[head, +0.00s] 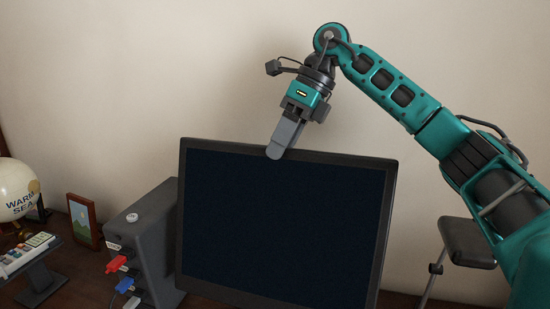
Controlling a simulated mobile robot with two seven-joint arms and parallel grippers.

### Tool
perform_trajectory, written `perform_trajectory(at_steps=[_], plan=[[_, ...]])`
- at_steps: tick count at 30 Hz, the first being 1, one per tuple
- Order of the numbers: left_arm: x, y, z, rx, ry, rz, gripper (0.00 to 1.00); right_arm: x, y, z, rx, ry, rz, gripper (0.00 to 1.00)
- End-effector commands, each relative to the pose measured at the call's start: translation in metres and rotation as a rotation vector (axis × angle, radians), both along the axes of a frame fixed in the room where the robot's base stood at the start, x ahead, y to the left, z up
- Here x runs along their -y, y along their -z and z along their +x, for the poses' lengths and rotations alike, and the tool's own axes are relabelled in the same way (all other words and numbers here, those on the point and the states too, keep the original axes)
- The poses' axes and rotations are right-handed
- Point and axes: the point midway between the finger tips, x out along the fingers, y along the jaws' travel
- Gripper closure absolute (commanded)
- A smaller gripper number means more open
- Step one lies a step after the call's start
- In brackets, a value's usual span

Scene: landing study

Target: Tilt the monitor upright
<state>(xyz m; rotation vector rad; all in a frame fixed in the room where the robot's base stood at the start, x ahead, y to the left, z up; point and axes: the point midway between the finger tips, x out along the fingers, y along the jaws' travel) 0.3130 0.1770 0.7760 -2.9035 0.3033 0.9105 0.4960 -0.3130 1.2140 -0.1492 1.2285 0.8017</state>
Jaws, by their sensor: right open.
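The monitor (285,230) stands in the middle of the head view, a large dark screen in a thin black frame. Its lower edge is cut off by the bottom of the picture, and its stand is not visible. My right gripper (276,152) comes down from above at the monitor's top edge, left of the edge's middle. Its fingers overlap the top frame in the picture. I see them side-on, one over the other, so contact with the frame is unclear. The gripper is open. My left gripper is not in view.
A dark grey box (150,240) with red and blue plugs stands close to the monitor's left side. Further left are a picture frame (84,221), a globe (14,190) and a small tilted panel (26,254). A plain wall (120,80) is behind.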

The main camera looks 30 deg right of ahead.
Motion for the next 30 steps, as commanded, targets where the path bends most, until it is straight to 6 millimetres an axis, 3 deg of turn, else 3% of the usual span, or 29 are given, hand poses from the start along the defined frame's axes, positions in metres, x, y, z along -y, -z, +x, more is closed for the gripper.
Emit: perform_trajectory(at_steps=[6,17,30], plan=[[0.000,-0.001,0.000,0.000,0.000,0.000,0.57,-0.012,0.024,0.003,-0.001,0.000,-0.001,0.46],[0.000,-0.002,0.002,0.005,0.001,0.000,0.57,-0.015,0.029,0.003,0.001,-0.001,0.001,0.46],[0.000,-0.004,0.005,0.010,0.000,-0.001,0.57,-0.015,0.028,0.003,0.001,-0.001,0.001,0.86]])
